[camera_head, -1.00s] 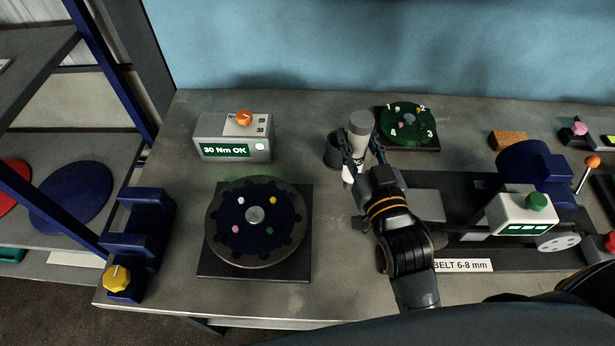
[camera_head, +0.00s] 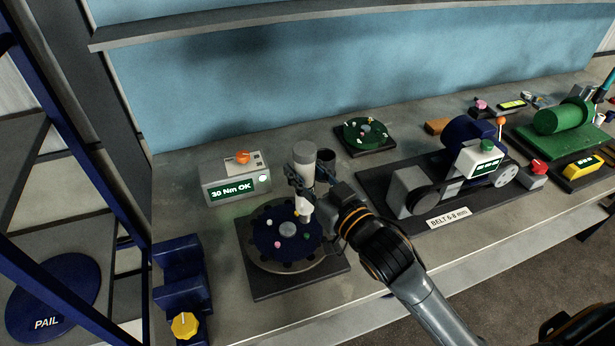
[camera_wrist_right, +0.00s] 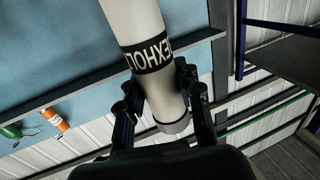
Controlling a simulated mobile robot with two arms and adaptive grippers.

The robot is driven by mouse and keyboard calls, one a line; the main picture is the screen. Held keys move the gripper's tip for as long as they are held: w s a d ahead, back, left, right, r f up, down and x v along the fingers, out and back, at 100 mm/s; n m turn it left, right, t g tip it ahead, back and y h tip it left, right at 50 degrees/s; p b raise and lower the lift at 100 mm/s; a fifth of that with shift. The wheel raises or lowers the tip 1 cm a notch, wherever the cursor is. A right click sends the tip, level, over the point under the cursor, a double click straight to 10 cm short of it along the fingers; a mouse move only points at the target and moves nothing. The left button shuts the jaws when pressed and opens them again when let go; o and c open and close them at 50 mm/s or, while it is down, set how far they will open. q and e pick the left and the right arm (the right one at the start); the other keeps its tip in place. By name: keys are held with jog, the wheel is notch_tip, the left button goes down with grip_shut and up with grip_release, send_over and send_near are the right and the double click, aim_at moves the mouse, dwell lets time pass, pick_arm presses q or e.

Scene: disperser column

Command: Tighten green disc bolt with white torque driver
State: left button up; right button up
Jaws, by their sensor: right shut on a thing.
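The white torque driver (camera_head: 304,166) has a grey top and stands about upright in my right gripper (camera_head: 310,182), which is shut on it. In the right wrist view the fingers clasp its white body (camera_wrist_right: 172,100) beside a black lettered band. The driver's lower end is over the dark blue disc (camera_head: 262,240), near its upper right part; I cannot tell whether it touches. A green bolt (camera_head: 307,236) sits on the disc, just below the driver's tip in the picture. Pink (camera_head: 277,244) and white (camera_head: 268,213) bolts also show. My left gripper is not in view.
A grey box (camera_head: 235,180) with an orange knob and an "Nm OK" display stands left of the driver. A green disc (camera_head: 352,130) lies behind, near a dark cup (camera_head: 327,158). The belt machine (camera_head: 410,190) is to the right. A blue stand (camera_head: 180,265) is front left.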

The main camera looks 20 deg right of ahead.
jog(key=shift+r, duration=0.15)
jog(key=shift+d+f+b, duration=0.2)
jog(key=shift+f+b, duration=0.1)
jog(key=shift+f, duration=0.05)
jog(key=shift+w+d+f, duration=0.1)
jog(key=shift+f, duration=0.15)
jog(key=shift+d+f+b, duration=0.1)
jog(key=shift+f+b, duration=0.2)
jog(key=shift+b, duration=0.2)
jog(key=shift+f+b, duration=0.3)
jog(key=shift+b, duration=0.1)
jog(key=shift+a+f+b, duration=0.25)
jog(key=shift+f+b, duration=0.75)
jog(key=shift+b, duration=0.15)
jog(key=shift+d+f+b, duration=0.1)
jog(key=shift+f+b, duration=0.3)
jog(key=shift+f, duration=0.35)
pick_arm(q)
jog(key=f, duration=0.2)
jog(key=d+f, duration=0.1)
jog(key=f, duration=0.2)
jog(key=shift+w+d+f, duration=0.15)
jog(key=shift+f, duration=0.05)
pick_arm(e)
jog(key=shift+f, duration=0.15)
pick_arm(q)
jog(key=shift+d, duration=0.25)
